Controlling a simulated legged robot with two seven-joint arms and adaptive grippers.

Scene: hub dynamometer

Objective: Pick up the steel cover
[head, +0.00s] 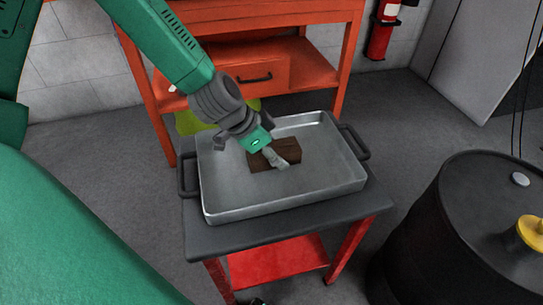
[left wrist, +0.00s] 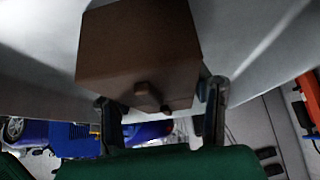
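A dark brown box-like piece (head: 262,160) lies in the shallow metal tray (head: 330,184); no other piece that could be the steel cover shows. In the left wrist view the brown piece (left wrist: 140,50) is large and has a small knob on its near face. My left gripper (head: 282,160) is down in the tray at the brown piece and hides part of it. In the left wrist view its two fingers (left wrist: 161,100) are wide apart, at either side of the piece's near end. Contact is not clear.
The tray has side handles and stands on a grey-topped cart (head: 290,228) with red legs. An orange workbench (head: 250,50) stands behind. A black drum (head: 455,235) is at the right, with a yellow object on it. A fire extinguisher (head: 383,28) hangs at the back.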

